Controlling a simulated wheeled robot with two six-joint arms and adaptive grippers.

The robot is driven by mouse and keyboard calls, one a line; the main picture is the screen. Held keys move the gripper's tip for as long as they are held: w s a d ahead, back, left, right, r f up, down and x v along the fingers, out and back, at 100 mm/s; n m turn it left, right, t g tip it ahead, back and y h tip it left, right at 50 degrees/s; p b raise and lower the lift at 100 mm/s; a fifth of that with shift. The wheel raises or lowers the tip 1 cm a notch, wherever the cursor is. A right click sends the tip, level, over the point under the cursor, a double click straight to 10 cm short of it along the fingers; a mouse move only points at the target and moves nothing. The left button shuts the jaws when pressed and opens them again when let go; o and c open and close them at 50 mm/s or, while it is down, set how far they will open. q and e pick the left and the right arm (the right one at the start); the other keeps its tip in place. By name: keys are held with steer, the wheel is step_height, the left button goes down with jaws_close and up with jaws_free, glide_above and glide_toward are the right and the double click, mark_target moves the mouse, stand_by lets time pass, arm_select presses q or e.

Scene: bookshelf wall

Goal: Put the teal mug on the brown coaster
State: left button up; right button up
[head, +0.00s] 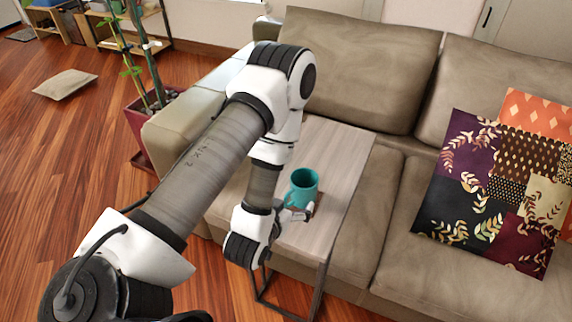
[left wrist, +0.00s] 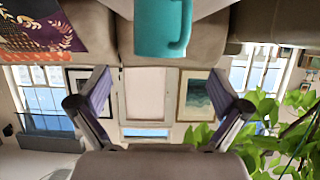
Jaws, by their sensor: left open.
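The teal mug (head: 304,187) stands upright on the light wood side table, its opening facing up. My left gripper (head: 296,214) is low over the table, on the near side of the mug, with its fingers open and empty. In the left wrist view, which is upside down, the mug (left wrist: 162,28) shows at the top with its handle to the right, beyond the open left fingertips (left wrist: 162,88) and not between them. I cannot make out the brown coaster clearly; the tabletop around the mug's base is partly hidden by my gripper. My right gripper is out of view.
The side table (head: 334,150) stands against a brown sofa (head: 370,75), with free tabletop behind the mug. A potted plant (head: 140,120) stands left of the sofa, and a cushion (head: 65,84) lies on the floor.

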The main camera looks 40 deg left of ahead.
arm_select(q)
steer(key=s+d+f+m+g+h+p, duration=0.1)
steer(key=s+d+f+g, duration=0.2)
steer(key=s, duration=0.6)
steer(key=s+d+f+m+g+h+p, duration=0.1)
steer(key=s+d+f+g+h+p, duration=0.1)
steer(key=s+f+g, duration=0.6)
steer(key=shift+s+d+g, duration=0.65)
steer(key=shift+s+g, duration=0.35)
steer(key=shift+s, duration=0.2)
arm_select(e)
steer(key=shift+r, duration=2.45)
